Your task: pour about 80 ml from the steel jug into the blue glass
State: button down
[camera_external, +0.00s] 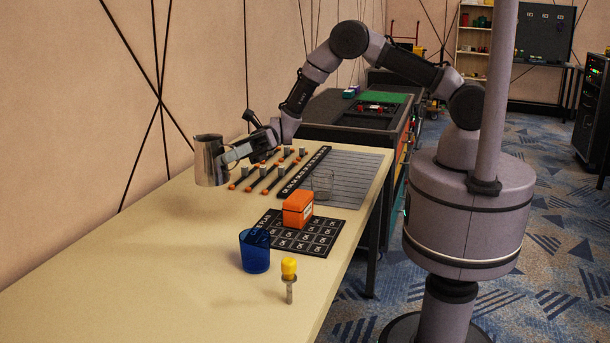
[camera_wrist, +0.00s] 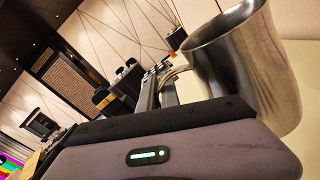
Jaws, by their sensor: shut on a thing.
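The steel jug (camera_external: 210,163) is held in the air above the far left part of the table and looks about upright in the external view. My gripper (camera_external: 232,154) is shut on it from the right, at its handle side. In the wrist view the jug (camera_wrist: 252,62) fills the upper right, with its handle at the gripper's fingers (camera_wrist: 168,88). What is inside the jug cannot be seen. The blue glass (camera_external: 255,251) stands upright on the table, nearer the camera and to the right of the jug, well apart from it.
A yellow-topped tool (camera_external: 289,280) stands near the blue glass. An orange box (camera_external: 298,209) sits on a black patterned mat (camera_external: 318,241). A clear glass (camera_external: 322,183) stands behind it. Several orange-tipped items (camera_external: 265,177) lie by my gripper. The table's front left (camera_external: 130,280) is clear.

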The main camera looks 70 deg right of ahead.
jog(key=s+a+n+g+b, duration=0.2)
jog(key=s+a+b, duration=0.2)
jog(key=s, duration=1.2)
jog(key=s+a+n+g+b, duration=0.15)
jog(key=s+a+b, duration=0.25)
jog(key=s, duration=1.2)
notch_tip(320, 180, down, 14)
jog(key=shift+r, duration=0.2)
jog(key=shift+w+r+m+g+p, duration=0.2)
jog(key=shift+m+g+p, duration=0.1)
jog(key=shift+g, duration=0.15)
jog(key=w+a+r+m+p, duration=0.1)
jog(key=w+r+m+p, duration=0.8)
jog(key=w+r+m, duration=0.1)
jog(key=shift+w+a+r+m+p, duration=0.2)
jog(key=shift+w+m+p, duration=0.15)
jog(key=shift+m, duration=0.5)
